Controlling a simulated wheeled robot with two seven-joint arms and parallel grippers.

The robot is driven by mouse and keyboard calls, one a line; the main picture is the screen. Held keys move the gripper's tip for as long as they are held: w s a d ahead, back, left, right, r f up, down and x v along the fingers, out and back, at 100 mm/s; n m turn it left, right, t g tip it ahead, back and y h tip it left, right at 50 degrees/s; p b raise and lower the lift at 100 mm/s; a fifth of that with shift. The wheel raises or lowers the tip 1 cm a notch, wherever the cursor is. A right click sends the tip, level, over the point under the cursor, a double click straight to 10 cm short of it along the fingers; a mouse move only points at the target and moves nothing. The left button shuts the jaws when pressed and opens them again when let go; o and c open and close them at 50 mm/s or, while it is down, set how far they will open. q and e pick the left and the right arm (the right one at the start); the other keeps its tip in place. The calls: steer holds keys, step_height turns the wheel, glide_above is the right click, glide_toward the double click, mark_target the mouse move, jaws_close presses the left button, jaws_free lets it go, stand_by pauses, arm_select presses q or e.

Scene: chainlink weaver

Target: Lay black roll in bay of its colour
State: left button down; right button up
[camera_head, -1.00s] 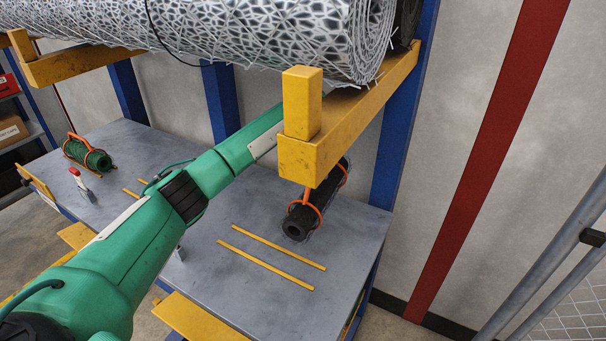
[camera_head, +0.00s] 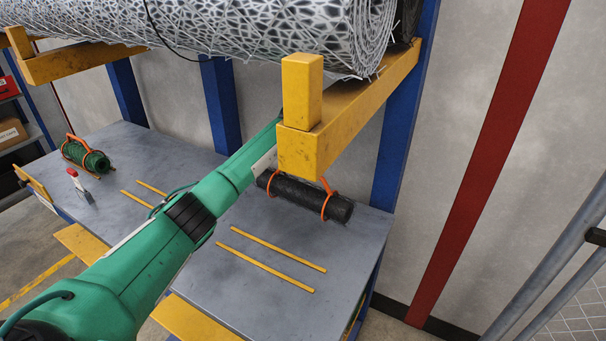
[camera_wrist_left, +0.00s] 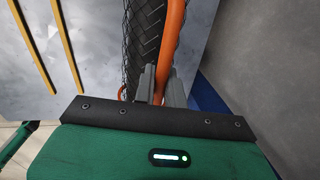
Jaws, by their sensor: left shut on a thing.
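The black roll (camera_head: 300,196), a dark mesh cylinder with an orange handle and bands, is over the right back of the grey bench (camera_head: 345,260). It runs left to right, its left part partly behind the yellow rack arm. I cannot tell whether it touches the bench. In the left wrist view, my left gripper (camera_wrist_left: 158,85) is shut on its orange handle (camera_wrist_left: 173,40), with the black mesh (camera_wrist_left: 144,40) beside it. In the head view the rack arm hides this gripper. Two yellow strips (camera_head: 264,266) mark a bare bay in front of the roll. My right gripper is out of view.
A yellow rack arm (camera_head: 345,115) bearing a large wire mesh roll (camera_head: 260,35) overhangs the bench, close to my left arm. Other yellow strips (camera_head: 140,200) lie mid-bench.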

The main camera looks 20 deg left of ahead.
arm_select(q)
steer(key=shift+a+n, duration=0.15)
steer(key=shift+n, duration=0.15)
steer(key=shift+s+p, duration=0.65)
steer(key=shift+s, duration=0.1)
steer(key=s+f+p, duration=0.2)
steer(key=s+p, duration=0.1)
steer(key=s, duration=0.6)
steer(key=s+a+f+p, duration=0.1)
steer(key=s+f+p, duration=0.1)
steer(key=s, duration=0.7)
steer(key=shift+a+p, duration=0.25)
steer(key=shift+p, duration=0.35)
steer(key=shift+s+f+b, duration=0.15)
steer(key=shift+f+b, duration=0.25)
steer(key=shift+f, duration=0.1)
steer(key=c, duration=1.4)
jaws_free()
steer(key=shift+o, duration=0.2)
step_height(320, 180, up, 14)
steer(key=s+b, duration=0.2)
steer(key=b, duration=0.2)
steer(key=shift+s+f, duration=0.2)
steer(key=shift+s, duration=0.2)
